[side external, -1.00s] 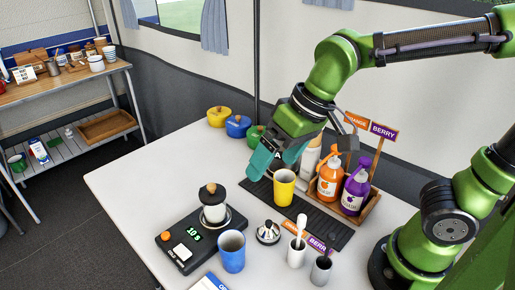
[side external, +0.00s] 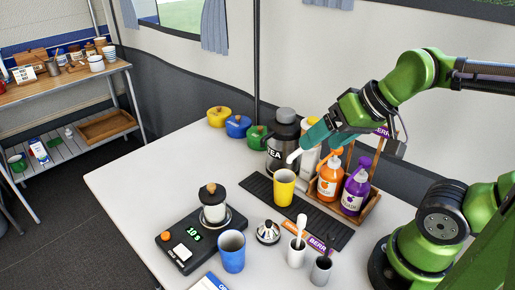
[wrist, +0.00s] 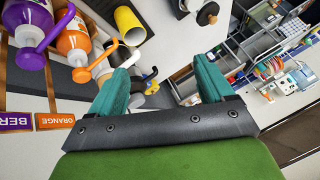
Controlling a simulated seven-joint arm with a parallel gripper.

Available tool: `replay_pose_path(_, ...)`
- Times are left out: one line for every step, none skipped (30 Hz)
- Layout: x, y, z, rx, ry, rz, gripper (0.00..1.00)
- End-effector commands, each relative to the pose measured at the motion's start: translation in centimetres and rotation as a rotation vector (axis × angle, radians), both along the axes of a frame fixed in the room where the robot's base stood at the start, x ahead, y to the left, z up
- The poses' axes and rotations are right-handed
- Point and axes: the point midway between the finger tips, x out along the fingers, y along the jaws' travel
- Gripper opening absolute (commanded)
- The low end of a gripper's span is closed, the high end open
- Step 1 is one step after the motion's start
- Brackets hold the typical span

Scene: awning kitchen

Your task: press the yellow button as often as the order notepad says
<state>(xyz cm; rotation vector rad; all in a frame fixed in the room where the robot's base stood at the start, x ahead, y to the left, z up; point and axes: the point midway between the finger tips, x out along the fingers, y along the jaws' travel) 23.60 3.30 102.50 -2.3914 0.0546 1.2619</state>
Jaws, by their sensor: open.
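A round yellow piece with a tan knob (side external: 218,116) sits at the back left of the table, left of a blue one (side external: 238,126) and a green one (side external: 257,137). I cannot tell for sure that it is the yellow button. The order notepad (side external: 208,284) lies at the near edge, mostly cut off; a blue header shows, but its order cannot be read. My gripper (side external: 312,136) is above the back of the table, beside the TEA urn (side external: 282,140) and well right of the yellow piece. In the wrist view its teal fingers (wrist: 163,82) are apart and empty.
Orange (side external: 329,179) and purple (side external: 355,191) pump bottles stand in a wooden rack under my gripper. A yellow cup (side external: 284,186) stands on a dark mat. A scale (side external: 176,251) holds a lidded jar; a blue cup (side external: 231,252) is beside it.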

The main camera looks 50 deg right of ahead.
Motion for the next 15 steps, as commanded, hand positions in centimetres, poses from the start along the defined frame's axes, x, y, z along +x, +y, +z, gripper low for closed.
replay_pose_path(0.00,0.01,0.00,0.000,0.000,0.000,0.72)
replay_pose_path(0.00,0.01,0.00,0.000,0.000,0.000,0.68)
replay_pose_path(0.00,0.01,0.00,0.000,0.000,0.000,0.62)
replay_pose_path(0.00,0.01,0.00,0.000,0.000,0.000,0.57)
replay_pose_path(0.00,0.01,0.00,0.000,0.000,0.000,0.53)
replay_pose_path(0.00,0.02,0.01,0.000,0.000,0.000,0.46)
replay_pose_path(0.00,0.01,0.00,0.000,0.000,0.000,0.42)
replay_pose_path(0.00,0.02,0.01,0.000,0.001,0.000,0.37)
replay_pose_path(0.00,0.02,0.01,0.000,0.001,0.000,0.31)
replay_pose_path(0.00,0.02,0.01,0.000,0.001,0.000,0.26)
replay_pose_path(0.00,0.02,0.01,0.000,0.001,0.000,0.22)
replay_pose_path(0.00,0.02,0.01,0.000,0.001,0.000,0.16)
replay_pose_path(0.00,0.02,0.01,0.000,0.001,0.000,0.11)
replay_pose_path(0.00,0.02,0.01,0.000,0.001,0.000,0.07)
replay_pose_path(0.00,0.02,0.01,0.000,0.001,0.000,0.00)
